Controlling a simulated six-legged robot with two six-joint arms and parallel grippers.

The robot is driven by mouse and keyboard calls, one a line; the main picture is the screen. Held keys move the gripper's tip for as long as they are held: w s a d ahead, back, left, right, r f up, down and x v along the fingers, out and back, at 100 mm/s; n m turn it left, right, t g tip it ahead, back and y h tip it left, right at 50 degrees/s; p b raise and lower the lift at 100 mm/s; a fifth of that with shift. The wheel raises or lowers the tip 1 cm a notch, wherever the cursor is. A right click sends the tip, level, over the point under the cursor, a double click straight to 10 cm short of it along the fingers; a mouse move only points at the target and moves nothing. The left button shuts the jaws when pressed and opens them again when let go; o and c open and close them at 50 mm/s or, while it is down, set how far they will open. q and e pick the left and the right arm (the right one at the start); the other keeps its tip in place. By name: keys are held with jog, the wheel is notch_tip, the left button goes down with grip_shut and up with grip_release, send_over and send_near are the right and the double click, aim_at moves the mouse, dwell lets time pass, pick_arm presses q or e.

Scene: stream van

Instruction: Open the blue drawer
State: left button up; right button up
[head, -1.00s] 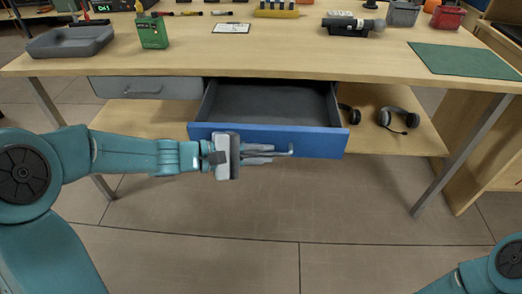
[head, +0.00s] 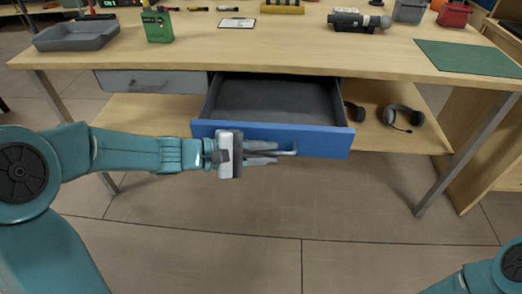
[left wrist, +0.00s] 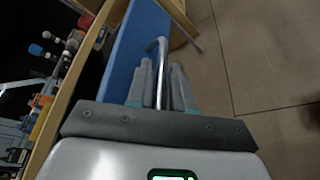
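The blue drawer (head: 310,139) stands pulled out under the workbench, its empty dark grey inside (head: 275,100) showing from above. Its metal bar handle (head: 290,153) is on the front panel. My left gripper (head: 263,153) is in front of the panel with its fingers on either side of the handle. In the left wrist view, the handle (left wrist: 161,62) runs between the two fingers (left wrist: 161,90), which look closed on it, beside the blue front (left wrist: 133,48). My right gripper is out of view; only part of that arm shows at bottom right.
A shut grey drawer (head: 150,81) is left of the blue one. The wooden workbench (head: 300,52) carries a grey tray (head: 76,36), a green box (head: 158,27) and a green mat (head: 470,57). Headphones (head: 403,117) lie on the lower shelf. The floor in front is clear.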

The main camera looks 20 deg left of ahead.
pick_arm(q)
jog(key=p+v, duration=0.3)
jog(key=v, duration=1.3)
jog(key=shift+a+p, duration=0.15)
jog(key=shift+p, duration=0.15)
jog(key=shift+s+f, duration=0.1)
